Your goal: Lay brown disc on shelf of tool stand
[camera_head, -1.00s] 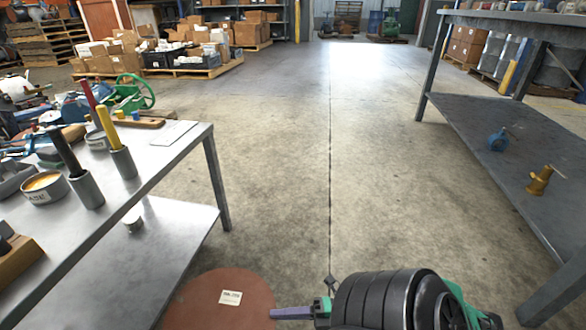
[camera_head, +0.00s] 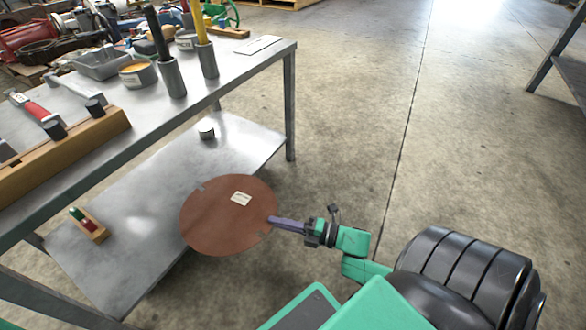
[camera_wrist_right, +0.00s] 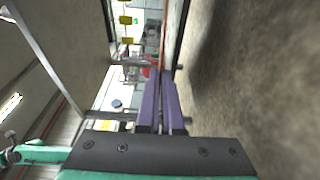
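The brown disc (camera_head: 222,222) with a small white label shows in the head view. It is held flat at its right rim by my right gripper (camera_head: 272,222), whose purple fingers are shut on it. In the picture the disc overlaps the right front part of the tool stand's lower shelf (camera_head: 130,262); whether it touches the shelf cannot be told. The tool stand (camera_head: 290,110) is a grey metal table. In the right wrist view the purple fingers (camera_wrist_right: 160,85) lie close together; the disc is hard to make out there. My left gripper is not in view.
On the shelf, a small white-topped cylinder (camera_head: 206,132) stands behind the disc, and a wooden block (camera_head: 90,225) with red and green pieces lies at left. The stand's top holds a wooden rack (camera_head: 65,150), tins and handled tools.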

